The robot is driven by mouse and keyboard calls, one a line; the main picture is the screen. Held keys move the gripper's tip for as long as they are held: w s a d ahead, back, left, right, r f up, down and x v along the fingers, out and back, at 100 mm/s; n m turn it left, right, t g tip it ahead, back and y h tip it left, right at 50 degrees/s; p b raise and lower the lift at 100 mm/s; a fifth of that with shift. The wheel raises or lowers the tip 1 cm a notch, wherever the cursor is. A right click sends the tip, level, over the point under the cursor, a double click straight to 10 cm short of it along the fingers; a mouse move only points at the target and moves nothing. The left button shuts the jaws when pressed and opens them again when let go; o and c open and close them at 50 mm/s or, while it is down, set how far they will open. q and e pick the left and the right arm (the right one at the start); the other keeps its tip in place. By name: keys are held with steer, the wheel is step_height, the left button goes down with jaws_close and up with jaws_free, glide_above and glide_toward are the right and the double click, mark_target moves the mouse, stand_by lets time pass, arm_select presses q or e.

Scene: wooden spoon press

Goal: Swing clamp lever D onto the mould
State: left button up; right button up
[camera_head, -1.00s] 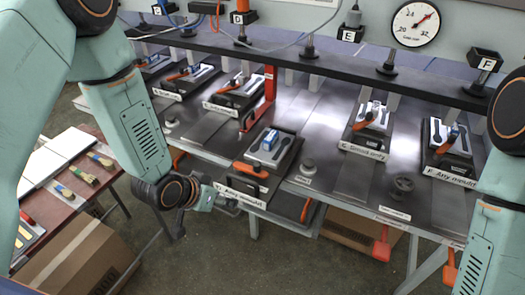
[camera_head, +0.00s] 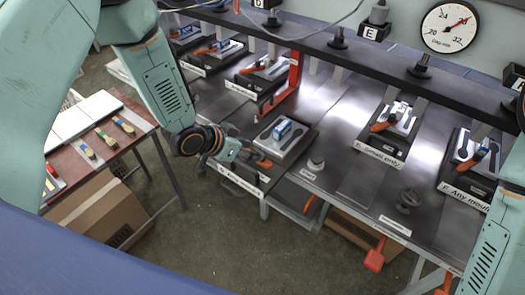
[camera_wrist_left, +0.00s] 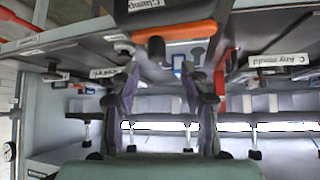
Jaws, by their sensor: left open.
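The nearest press station has a mould (camera_head: 283,138), grey with a spoon-shaped cavity and a blue block, on a dark base. Its letter is not clearly readable; I take it as station D. The orange clamp lever (camera_head: 262,162) lies at the base's front left, beside the mould rather than over it. My left gripper (camera_head: 247,158) is close to this lever. In the left wrist view my gripper (camera_wrist_left: 167,100) has its fingers apart with nothing between them, and an orange handle (camera_wrist_left: 160,32) lies beyond the fingertips. My right gripper is out of view.
Other stations with orange levers stand behind (camera_head: 258,72) and to the right (camera_head: 393,122). A red upright (camera_head: 293,80) rises behind the mould. A grey knob (camera_head: 316,163) stands right of it. A dark overhead rail (camera_head: 350,55) crosses above the bench.

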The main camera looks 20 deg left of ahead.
mark_target(262, 151)
arm_select(q)
steer(key=shift+w+d+f, duration=0.2)
steer(key=shift+f, duration=0.25)
steer(key=x, duration=0.4)
steer(key=shift+w+d, duration=0.15)
steer(key=shift+d, duration=0.2)
steer(key=shift+w+f, duration=0.2)
steer(key=shift+a, duration=0.15)
steer(key=shift+s+a+r, duration=0.15)
steer(key=shift+s, duration=0.15)
steer(key=shift+s+r, duration=0.1)
steer(key=shift+c, duration=0.6)
steer(key=shift+d, duration=0.35)
steer(key=shift+c, duration=1.4)
steer(key=shift+w+f, duration=0.25)
steer(key=shift+w, duration=0.15)
steer(key=c, duration=0.3)
steer(key=shift+s+a+r, duration=0.1)
steer(key=shift+s+r, duration=0.05)
steer(key=shift+s, duration=0.05)
jaws_close()
